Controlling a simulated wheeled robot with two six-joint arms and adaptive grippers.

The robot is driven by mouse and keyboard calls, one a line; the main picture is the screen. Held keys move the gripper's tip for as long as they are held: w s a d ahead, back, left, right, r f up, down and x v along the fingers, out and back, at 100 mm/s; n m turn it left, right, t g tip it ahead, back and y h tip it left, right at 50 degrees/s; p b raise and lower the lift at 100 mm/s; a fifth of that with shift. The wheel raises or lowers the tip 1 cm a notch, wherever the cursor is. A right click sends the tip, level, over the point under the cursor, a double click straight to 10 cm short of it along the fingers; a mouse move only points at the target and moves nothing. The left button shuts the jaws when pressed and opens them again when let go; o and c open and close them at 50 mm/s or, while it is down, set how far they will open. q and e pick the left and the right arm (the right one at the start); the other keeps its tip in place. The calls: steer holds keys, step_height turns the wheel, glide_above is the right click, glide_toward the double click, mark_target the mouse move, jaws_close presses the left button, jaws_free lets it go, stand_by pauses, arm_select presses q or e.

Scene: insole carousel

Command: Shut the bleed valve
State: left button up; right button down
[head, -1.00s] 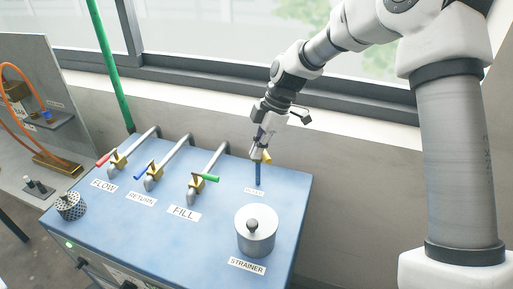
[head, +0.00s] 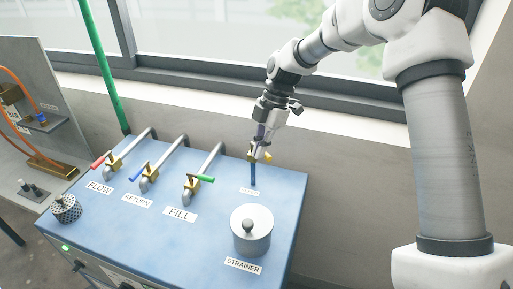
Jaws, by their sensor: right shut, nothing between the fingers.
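The bleed valve is a small brass valve (head: 252,156) with a yellow handle (head: 267,157), on a thin blue upright pipe (head: 253,176) at the back right of the blue bench in the head view. A small label, too blurred to read, lies in front of it. My right gripper (head: 258,147) points down right at the valve, its fingers shut with nothing between them. The fingers partly hide the valve and handle, so I cannot tell whether they touch it or how far the handle is turned. My left gripper is not in view.
Left on the blue bench (head: 110,215) are pipes with a red FLOW handle (head: 98,163), a blue RETURN handle (head: 137,173) and a green FILL handle (head: 205,179). A metal STRAINER canister (head: 251,238) stands in front of the bleed pipe. A wall and window are behind.

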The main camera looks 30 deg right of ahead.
steer(key=d+n, duration=0.1)
steer(key=n+g+p, duration=0.1)
steer(key=n, duration=0.1)
steer(key=shift+d+n, duration=0.3)
steer(key=shift+d, duration=0.1)
steer(key=shift+w+d+p, duration=0.15)
steer(key=shift+d+p, duration=0.15)
steer(key=shift+d, duration=0.35)
